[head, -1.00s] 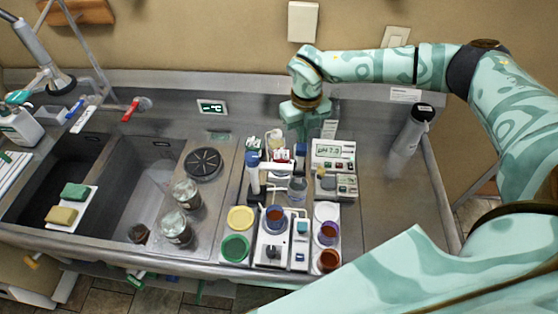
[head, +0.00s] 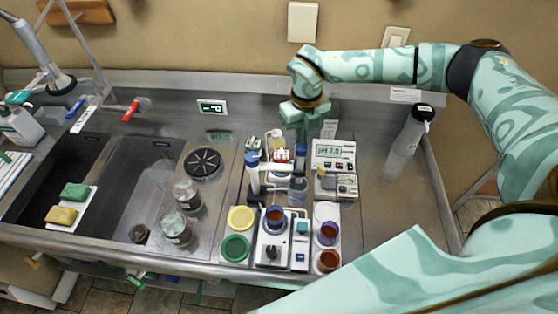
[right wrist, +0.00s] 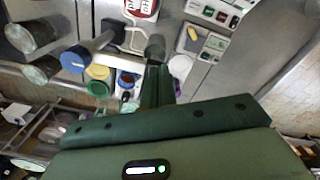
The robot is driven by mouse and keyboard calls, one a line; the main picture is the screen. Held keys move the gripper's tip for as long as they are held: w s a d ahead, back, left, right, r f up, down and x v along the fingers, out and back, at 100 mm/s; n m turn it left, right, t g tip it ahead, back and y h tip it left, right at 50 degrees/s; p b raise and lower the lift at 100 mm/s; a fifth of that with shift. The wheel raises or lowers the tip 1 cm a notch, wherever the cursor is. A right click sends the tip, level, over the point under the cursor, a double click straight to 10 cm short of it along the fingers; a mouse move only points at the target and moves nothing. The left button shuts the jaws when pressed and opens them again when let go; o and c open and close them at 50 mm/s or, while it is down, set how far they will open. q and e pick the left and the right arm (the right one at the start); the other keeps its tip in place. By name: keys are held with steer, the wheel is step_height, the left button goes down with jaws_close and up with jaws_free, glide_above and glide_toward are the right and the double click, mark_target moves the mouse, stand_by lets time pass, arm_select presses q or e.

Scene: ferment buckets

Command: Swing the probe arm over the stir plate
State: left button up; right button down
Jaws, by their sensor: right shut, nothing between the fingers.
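The probe arm (head: 274,165) is a pale bar reaching right from a blue-capped post (head: 253,175). Its far end, with a blue-topped probe (head: 300,151), is above a clear beaker (head: 298,190), behind the stir plate. The white stir plate (head: 272,252) bears a blue-rimmed cup of reddish liquid (head: 275,216). My right gripper (head: 302,137) points down just behind the probe end, shut and empty; I cannot tell whether it touches. In the right wrist view its shut fingers (right wrist: 157,85) lie right of the blue post cap (right wrist: 75,60). My left gripper is out of view.
Yellow (head: 241,218) and green (head: 235,248) lids lie left of the stir plate; cups of dark liquid (head: 328,233) stand right. Bare steel lies between meter and flask.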

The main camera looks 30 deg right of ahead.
mark_target(304, 150)
stand_by(0.3)
steer(key=shift+s+a+r+p, duration=0.1)
steer(key=shift+s+a+p, duration=0.1)
steer(key=shift+s+p, duration=0.3)
steer(key=shift+s+a+p, duration=0.2)
steer(key=shift+s+p, duration=0.2)
steer(key=shift+s, duration=0.2)
steer(key=shift+s+a, duration=0.15)
steer(key=shift+s, duration=0.3)
steer(key=shift+s+a+p, duration=0.55)
steer(key=shift+s+p, duration=0.2)
steer(key=shift+s+a, duration=0.4)
steer(key=shift+s, duration=0.2)
